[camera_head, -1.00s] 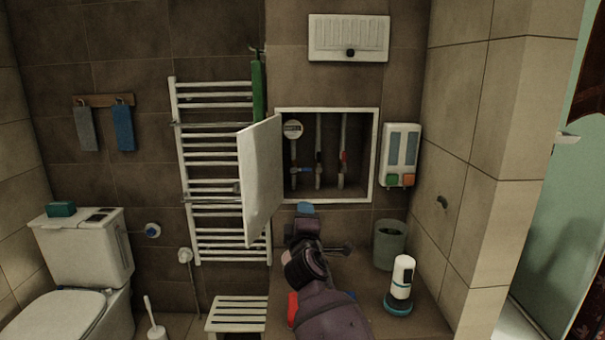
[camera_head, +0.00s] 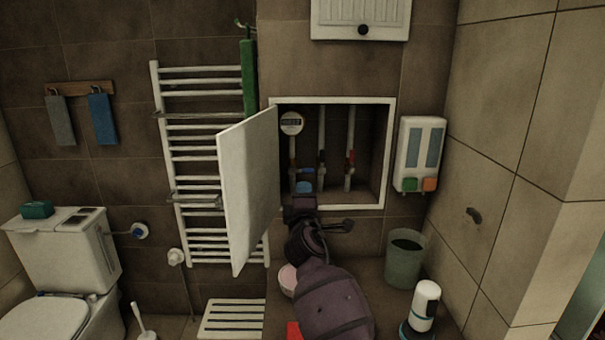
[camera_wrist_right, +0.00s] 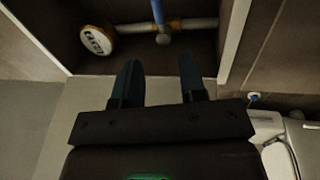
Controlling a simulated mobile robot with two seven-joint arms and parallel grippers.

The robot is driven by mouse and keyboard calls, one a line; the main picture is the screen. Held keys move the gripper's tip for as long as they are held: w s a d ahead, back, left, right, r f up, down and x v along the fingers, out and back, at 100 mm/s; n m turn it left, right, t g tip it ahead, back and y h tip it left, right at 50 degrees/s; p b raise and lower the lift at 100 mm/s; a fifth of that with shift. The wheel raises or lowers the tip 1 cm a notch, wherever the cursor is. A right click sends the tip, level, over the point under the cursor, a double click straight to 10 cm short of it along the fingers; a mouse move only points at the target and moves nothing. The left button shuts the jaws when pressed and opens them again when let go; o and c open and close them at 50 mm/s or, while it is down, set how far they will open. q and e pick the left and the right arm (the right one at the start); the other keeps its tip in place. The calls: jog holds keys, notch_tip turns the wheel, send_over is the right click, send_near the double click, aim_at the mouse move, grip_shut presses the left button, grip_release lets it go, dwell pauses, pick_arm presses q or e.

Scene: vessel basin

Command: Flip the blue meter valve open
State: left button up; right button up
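The blue meter valve (camera_head: 304,173) is on the left pipe inside the wall recess, below the round white meter (camera_head: 291,123). In the right wrist view its blue handle (camera_wrist_right: 158,12) lies across the pipe at the top, with the meter (camera_wrist_right: 98,40) to its left. My right gripper (camera_head: 305,187) is at the recess's lower edge, just below the valve in the head view. In the wrist view my right gripper (camera_wrist_right: 160,78) has its two dark fingers apart with nothing between them, and the handle is beyond the gap. My left gripper is not in view.
The recess frame (camera_head: 390,150) surrounds several pipes. Its open white door (camera_head: 248,190) stands out to the left of my right arm. A dispenser (camera_head: 419,155), a bin (camera_head: 404,258) and a white-and-teal device (camera_head: 425,300) are to the right.

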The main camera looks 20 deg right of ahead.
aim_at(303, 172)
jog(key=b+x, duration=0.1)
jog(key=x, duration=0.7)
jog(key=shift+w+f, duration=0.15)
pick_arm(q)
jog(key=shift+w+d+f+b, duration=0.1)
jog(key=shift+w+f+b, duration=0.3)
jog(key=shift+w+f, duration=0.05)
pick_arm(e)
jog(key=shift+w+d+r, duration=0.2)
jog(key=shift+w+r, duration=0.05)
jog(key=shift+w, duration=0.4)
grip_shut()
